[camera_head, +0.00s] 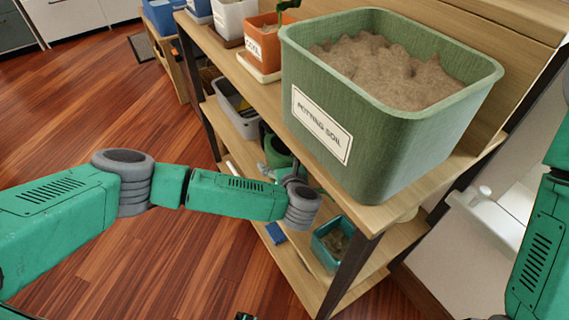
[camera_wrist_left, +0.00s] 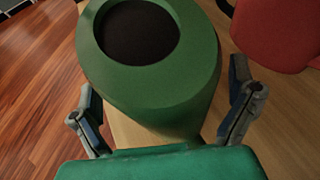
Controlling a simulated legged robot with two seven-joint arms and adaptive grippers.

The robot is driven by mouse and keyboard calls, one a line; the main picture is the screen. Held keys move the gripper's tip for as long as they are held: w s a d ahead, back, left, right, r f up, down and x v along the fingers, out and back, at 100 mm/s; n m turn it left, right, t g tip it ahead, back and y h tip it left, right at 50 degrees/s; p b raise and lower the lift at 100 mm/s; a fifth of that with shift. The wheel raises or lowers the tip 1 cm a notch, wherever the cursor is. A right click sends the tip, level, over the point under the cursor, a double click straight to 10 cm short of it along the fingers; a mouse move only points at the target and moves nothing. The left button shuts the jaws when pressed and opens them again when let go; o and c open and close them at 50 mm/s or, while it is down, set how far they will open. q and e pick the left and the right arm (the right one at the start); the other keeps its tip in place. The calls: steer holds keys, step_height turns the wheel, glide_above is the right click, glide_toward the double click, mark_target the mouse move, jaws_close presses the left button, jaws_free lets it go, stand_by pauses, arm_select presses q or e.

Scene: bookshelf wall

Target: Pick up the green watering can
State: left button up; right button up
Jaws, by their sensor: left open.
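The green watering can (camera_wrist_left: 165,75) fills the middle of the left wrist view. Its round dark opening faces the camera, and it stands on a wooden shelf board. My left gripper (camera_wrist_left: 163,88) is open, with one finger on each side of the can's body. The fingers look apart from the can, though contact is hard to judge. In the head view a part of the can (camera_head: 279,152) seems to show on the middle shelf, mostly hidden by my left arm and the planter above. My right arm shows at the right edge; its gripper is out of frame.
A large green potting soil planter (camera_head: 365,158) stands on the top shelf above my left arm. A grey bin (camera_head: 238,112) is on the middle shelf. A red object (camera_wrist_left: 274,32) stands right of the can. The floor left of the shelf is clear.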

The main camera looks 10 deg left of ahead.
arm_select(q)
steer(key=shift+a, duration=0.4)
steer(key=c, duration=1.4)
steer(key=shift+d, duration=0.2)
steer(key=shift+c, duration=0.3)
steer(key=shift+r, duration=0.1)
